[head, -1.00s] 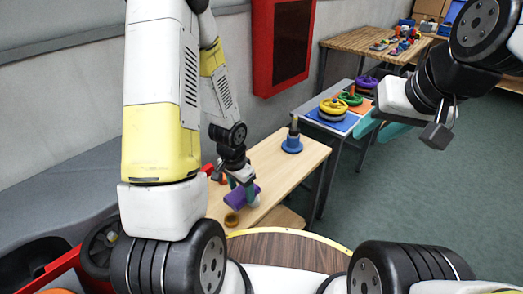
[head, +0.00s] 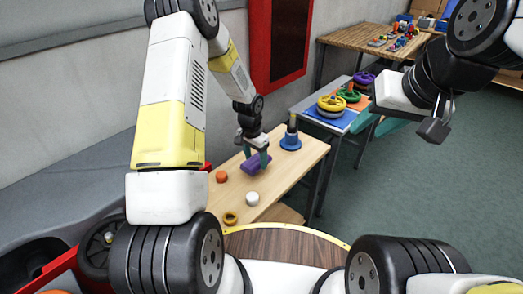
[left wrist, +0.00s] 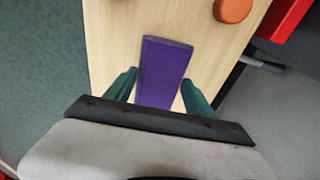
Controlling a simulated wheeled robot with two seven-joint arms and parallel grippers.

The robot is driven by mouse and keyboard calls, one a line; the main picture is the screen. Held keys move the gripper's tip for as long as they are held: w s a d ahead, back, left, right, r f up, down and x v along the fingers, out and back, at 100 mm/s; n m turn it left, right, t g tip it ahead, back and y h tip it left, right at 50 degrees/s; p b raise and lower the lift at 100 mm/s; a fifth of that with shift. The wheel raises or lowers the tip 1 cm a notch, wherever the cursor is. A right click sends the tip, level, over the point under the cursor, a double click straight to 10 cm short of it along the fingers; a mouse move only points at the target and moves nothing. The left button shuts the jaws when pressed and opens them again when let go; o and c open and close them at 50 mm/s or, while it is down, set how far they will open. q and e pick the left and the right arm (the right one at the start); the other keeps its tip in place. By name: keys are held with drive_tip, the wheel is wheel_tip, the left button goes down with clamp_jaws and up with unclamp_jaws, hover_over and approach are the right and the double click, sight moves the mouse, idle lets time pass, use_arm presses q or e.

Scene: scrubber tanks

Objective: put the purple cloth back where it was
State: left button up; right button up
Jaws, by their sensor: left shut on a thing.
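The purple cloth (head: 254,165) is a folded, oblong bundle over the light wooden table (head: 285,171). My left gripper (head: 256,155) is shut on it from above. In the left wrist view the cloth (left wrist: 163,68) lies between the two teal fingers of the same gripper (left wrist: 160,92). I cannot tell whether the cloth touches the table top. My right gripper (head: 378,125) is off to the right, away from the table, with its teal fingers apart and nothing seen between them.
A blue base with a post (head: 291,140) stands just beyond the cloth. An orange disc (head: 221,176), a white round piece (head: 252,198) and a brownish-yellow ring (head: 231,218) stand nearer. A grey table (head: 345,95) with coloured rings is beyond. Bare wood lies right of the white piece.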

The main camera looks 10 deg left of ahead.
use_arm(q)
drive_tip(key=shift+f, duration=1.75)
drive_tip(key=shift+f, duration=0.15)
drive_tip(key=o, duration=1.4)
drive_tip(key=r, duration=0.4)
drive_tip(key=s+r, duration=0.1)
drive_tip(key=r, duration=0.7)
drive_tip(key=shift+s+a+r, duration=0.15)
drive_tip(key=shift+a+r, duration=0.1)
drive_tip(key=shift+a, duration=0.15)
wheel_tip(320, 180, up, 8)
drive_tip(key=n+t, duration=0.1)
hover_over(255, 161)
drive_tip(key=s+a, duration=0.1)
drive_tip(key=s, duration=0.2)
drive_tip(key=s+a+r+n+t, duration=0.1)
drive_tip(key=s+r+n, duration=0.1)
drive_tip(key=s+r, duration=0.65)
drive_tip(key=s+r+n+t, duration=0.1)
drive_tip(key=s+r, duration=0.2)
drive_tip(key=s, duration=0.2)
drive_tip(key=s+r+n+t+h, duration=0.1)
drive_tip(key=s+r, duration=0.3)
drive_tip(key=s, duration=0.1)
drive_tip(key=s+r+n+t, duration=0.1)
drive_tip(key=s+r, duration=0.2)
drive_tip(key=s, duration=0.2)
drive_tip(key=shift+s+d+r, duration=0.15)
drive_tip(key=shift+s+d, duration=0.1)
drive_tip(key=shift+s, duration=0.15)
